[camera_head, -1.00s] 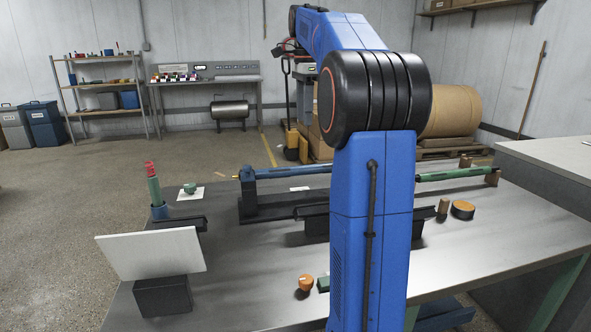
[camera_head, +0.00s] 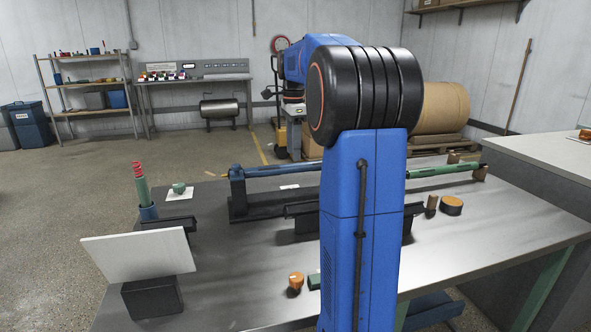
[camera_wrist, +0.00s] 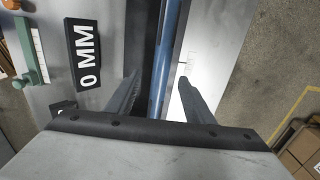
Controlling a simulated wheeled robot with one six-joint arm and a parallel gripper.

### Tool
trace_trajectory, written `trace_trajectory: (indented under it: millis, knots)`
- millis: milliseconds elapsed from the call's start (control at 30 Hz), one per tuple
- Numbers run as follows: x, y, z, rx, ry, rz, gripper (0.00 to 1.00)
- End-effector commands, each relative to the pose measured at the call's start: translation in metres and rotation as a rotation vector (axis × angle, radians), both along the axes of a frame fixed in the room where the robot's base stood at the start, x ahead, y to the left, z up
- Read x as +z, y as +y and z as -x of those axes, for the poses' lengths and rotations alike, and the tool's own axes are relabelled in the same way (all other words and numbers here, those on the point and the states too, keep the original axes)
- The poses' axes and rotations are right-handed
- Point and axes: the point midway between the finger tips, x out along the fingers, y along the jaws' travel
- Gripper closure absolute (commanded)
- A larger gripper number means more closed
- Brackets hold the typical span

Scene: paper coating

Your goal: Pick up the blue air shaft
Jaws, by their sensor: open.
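The blue air shaft (camera_head: 285,170) lies across the table's back, held at its left end by a blue post on a black stand (camera_head: 240,206). My arm hides its right part in the head view. In the wrist view the blue air shaft (camera_wrist: 170,45) runs away between the two fingers of my gripper (camera_wrist: 158,82). My gripper is open, with one finger on each side of the shaft; the height gap between them cannot be told. In the head view the fingers cannot be made out.
A green shaft (camera_head: 445,171) lies at the table's back right. A tilted white panel (camera_head: 140,257) stands front left, near a green and red upright tool (camera_head: 140,182). An orange knob (camera_head: 295,281) is at the front. A black "0 MM" label (camera_wrist: 84,53) shows beside the shaft.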

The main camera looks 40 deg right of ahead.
Motion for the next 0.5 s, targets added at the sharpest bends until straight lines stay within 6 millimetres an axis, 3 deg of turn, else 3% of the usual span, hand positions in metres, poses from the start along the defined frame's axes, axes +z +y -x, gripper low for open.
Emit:
trace_trajectory:
  millis: [500]
  knots:
    - [-0.051, -0.008, 0.001, 0.001, 0.0, 0.0, 0.52]
